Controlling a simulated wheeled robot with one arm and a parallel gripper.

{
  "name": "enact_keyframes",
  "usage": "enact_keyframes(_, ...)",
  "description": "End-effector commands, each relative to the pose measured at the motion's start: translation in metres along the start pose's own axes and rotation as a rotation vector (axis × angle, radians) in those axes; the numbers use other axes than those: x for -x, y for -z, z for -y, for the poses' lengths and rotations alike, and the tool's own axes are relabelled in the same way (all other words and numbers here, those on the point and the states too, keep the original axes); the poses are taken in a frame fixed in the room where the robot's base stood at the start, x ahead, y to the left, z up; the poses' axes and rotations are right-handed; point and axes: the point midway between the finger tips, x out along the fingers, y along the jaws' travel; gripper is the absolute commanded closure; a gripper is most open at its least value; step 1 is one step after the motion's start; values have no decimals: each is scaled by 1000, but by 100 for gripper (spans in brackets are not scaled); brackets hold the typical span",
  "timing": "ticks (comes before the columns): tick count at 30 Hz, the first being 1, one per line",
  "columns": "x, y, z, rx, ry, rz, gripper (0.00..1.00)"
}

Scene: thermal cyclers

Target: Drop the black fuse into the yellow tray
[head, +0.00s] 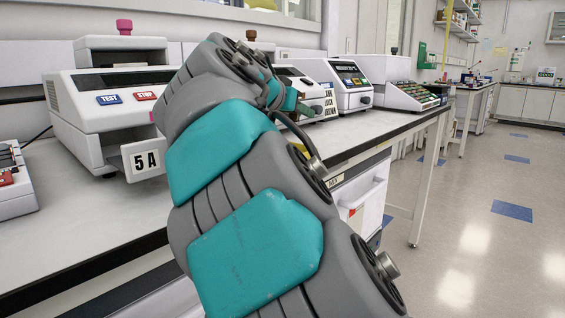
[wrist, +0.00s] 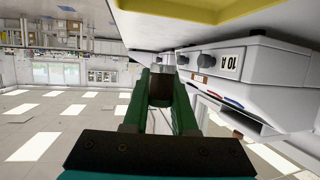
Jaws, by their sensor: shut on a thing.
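My gripper (wrist: 161,78) has green fingers and is shut on a small dark piece, the black fuse (wrist: 161,92), in the wrist view. The fuse is partly hidden between the fingers. The wrist view is upside down. A yellow surface, which looks like part of the yellow tray (wrist: 235,10), runs along its top edge. The gripper shows apart from it, and only part of the tray is in the picture. In the head view my arm hides the fuse, and I see no yellow tray there.
A white machine labelled 10 A (wrist: 232,62) stands beside the gripper in the wrist view. In the head view, a white cycler labelled 5 A (head: 110,115) and more instruments (head: 341,84) line the bench (head: 75,225). Open floor (head: 475,215) lies to the right.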

Motion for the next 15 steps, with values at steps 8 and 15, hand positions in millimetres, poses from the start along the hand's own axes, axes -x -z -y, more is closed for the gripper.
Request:
enact_keyframes(8,-2,-6,0,0,-1,1,100)
enact_keyframes(15,-2,-5,0,0,-1,1,56)
